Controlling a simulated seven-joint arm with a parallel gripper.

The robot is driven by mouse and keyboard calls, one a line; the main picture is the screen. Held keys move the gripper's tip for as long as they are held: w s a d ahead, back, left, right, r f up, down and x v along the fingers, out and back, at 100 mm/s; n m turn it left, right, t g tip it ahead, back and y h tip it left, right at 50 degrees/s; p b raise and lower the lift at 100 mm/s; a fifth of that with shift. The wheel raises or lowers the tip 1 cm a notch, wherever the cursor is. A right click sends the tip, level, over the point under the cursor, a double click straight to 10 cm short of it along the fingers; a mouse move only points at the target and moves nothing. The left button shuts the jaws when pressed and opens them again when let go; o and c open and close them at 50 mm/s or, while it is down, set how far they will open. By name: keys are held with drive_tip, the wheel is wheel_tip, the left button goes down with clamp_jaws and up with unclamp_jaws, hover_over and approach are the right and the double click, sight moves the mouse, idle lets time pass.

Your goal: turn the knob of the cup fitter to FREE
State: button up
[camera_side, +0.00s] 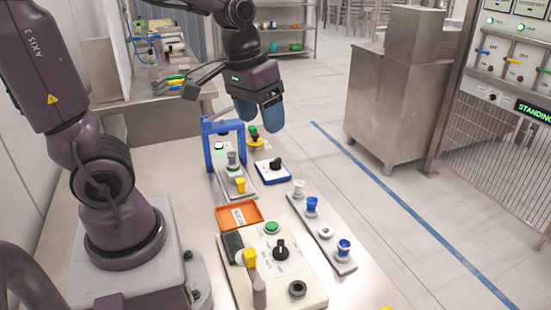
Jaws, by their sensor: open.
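A second black knob (276,162) sits on a small blue-edged white box (264,174) farther back. My gripper (258,117) has blue fingers. It is open and empty, above the back of the table and apart from both knobs.
A blue frame (208,151) over a grey plate with a yellow cup stands at the back. An orange tray (222,222) lies behind the beige box. A grey strip (341,267) holding white and blue cups runs along the right.

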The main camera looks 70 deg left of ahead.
drive_tip(key=w+a+f+n+g, duration=0.2)
drive_tip(key=w+a+f+n, duration=0.35)
drive_tip(key=a, duration=0.35)
drive_tip(key=n, duration=1.4)
hover_over(276, 160)
wheel_tip(276, 160, down, 10)
drive_tip(key=shift+m, duration=0.35)
wheel_tip(276, 160, down, 12)
drive_tip(key=shift+a+f, duration=0.15)
drive_tip(key=c, duration=0.9)
